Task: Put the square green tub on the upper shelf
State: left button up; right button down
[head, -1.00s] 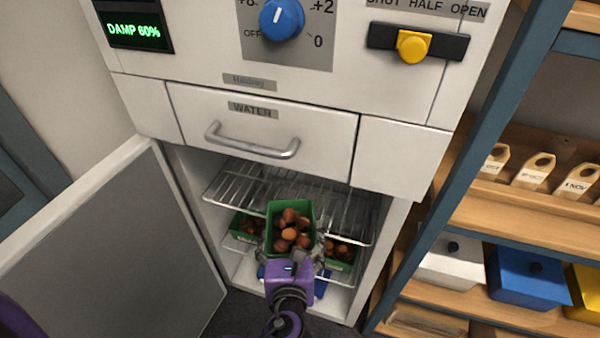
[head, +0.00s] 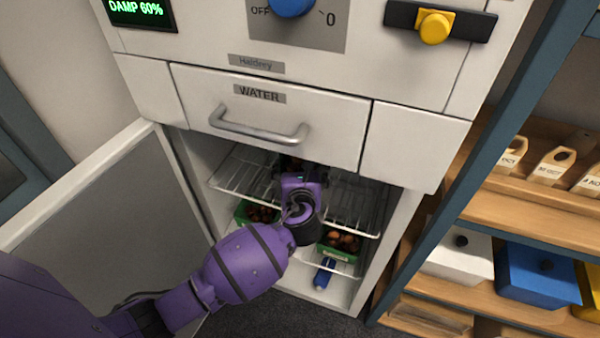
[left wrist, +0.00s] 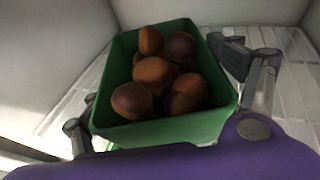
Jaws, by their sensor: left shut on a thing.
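The square green tub (left wrist: 175,130), filled with brown chestnuts, sits between the fingers of my left gripper (left wrist: 160,80) in the left wrist view. The gripper is shut on it. In the head view my left gripper (head: 298,180) reaches into the open cabinet at the level of the wire upper shelf (head: 235,178), below the WATER drawer. There my own wrist hides most of the tub. Shelf wires show on both sides of the tub in the left wrist view; I cannot tell whether it touches them. My right gripper is not in view.
Two green tubs of chestnuts, left (head: 243,212) and right (head: 338,254), stand on the lower shelf. A blue object (head: 324,274) lies on the cabinet floor. The open door (head: 110,215) is at left. A wooden rack (head: 490,208) with bins stands at right.

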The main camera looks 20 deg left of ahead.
aim_at(300, 166)
pick_arm(q)
jog(key=shift+w+f+b, duration=0.15)
jog(key=shift+f+b, duration=0.3)
jog(key=shift+f, duration=1.3)
jog(key=o, duration=1.6)
jog(key=shift+o, duration=0.2)
